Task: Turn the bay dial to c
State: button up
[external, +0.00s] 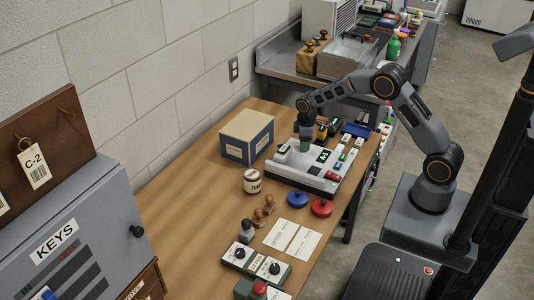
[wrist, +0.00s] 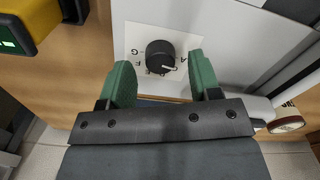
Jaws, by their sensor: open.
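The bay dial (wrist: 160,54) is a round black knob on a white plate (wrist: 132,36) with letters around it; E, F and G can be made out at its lower left. Its white pointer line points right and slightly down; the letter there is not readable. My gripper (wrist: 161,62) is open, with one green finger on each side of the knob and a gap on both sides. In the external view my gripper (external: 306,136) is over the far left end of the white machine (external: 300,178), and the dial cannot be made out there.
A blue and cream box (external: 247,136) stands left of the machine. A jar (external: 252,181), blue (external: 297,199) and red (external: 321,208) round objects and cards (external: 293,239) lie nearer. A yellow device (wrist: 25,22) with a green display shows at the wrist view's left.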

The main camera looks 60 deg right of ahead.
jog(key=shift+f, duration=0.7)
jog(key=c, duration=0.9)
